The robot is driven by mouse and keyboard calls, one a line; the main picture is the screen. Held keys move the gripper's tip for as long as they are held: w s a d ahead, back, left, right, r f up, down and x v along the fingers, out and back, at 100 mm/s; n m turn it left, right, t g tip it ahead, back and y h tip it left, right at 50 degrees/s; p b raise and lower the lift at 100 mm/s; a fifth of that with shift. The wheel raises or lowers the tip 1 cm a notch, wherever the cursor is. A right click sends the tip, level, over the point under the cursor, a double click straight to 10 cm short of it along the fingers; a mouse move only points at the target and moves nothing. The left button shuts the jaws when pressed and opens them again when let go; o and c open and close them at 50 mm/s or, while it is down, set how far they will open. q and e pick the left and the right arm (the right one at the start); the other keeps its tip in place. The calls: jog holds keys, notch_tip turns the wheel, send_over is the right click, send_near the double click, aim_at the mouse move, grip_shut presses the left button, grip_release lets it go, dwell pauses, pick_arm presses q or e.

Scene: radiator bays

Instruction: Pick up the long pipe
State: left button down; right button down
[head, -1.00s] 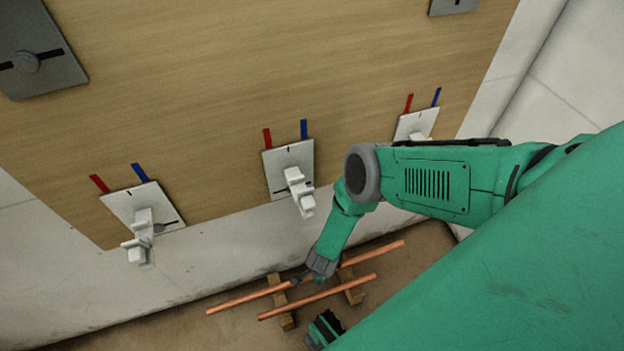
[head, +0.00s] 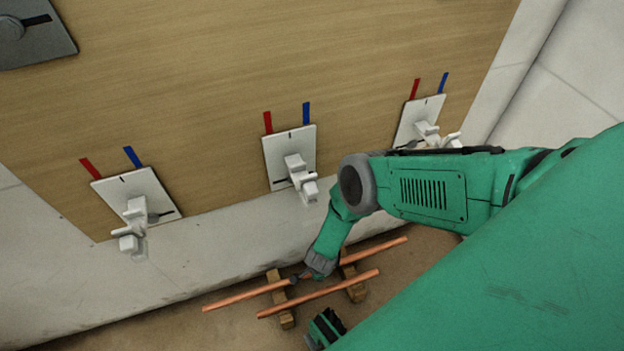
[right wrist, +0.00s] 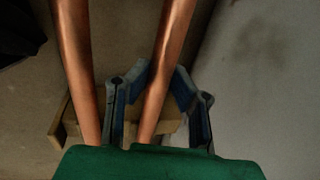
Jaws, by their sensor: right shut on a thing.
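Two copper pipes lie side by side across wooden blocks on the floor. The long pipe (head: 243,297) is the back one, nearer the wall, and the short pipe (head: 320,294) lies in front of it. My right gripper (head: 297,279) reaches down to the middle of the long pipe. In the right wrist view its fingers (right wrist: 160,92) stand on both sides of the long pipe (right wrist: 170,50), shut on it. The short pipe (right wrist: 77,60) passes left of the fingers there. The gripper hides part of the long pipe.
Wooden blocks (head: 281,300) and (head: 353,288) support the pipes. A wooden panel (head: 220,70) stands behind, with white plates (head: 291,150) carrying white fittings (head: 300,178) and red and blue strips. Bare floor lies left of the pipes.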

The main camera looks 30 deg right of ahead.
jog(key=shift+r, duration=0.15)
notch_tip(320, 180, up, 10)
jog(key=p, duration=0.6)
jog(key=shift+s, duration=0.1)
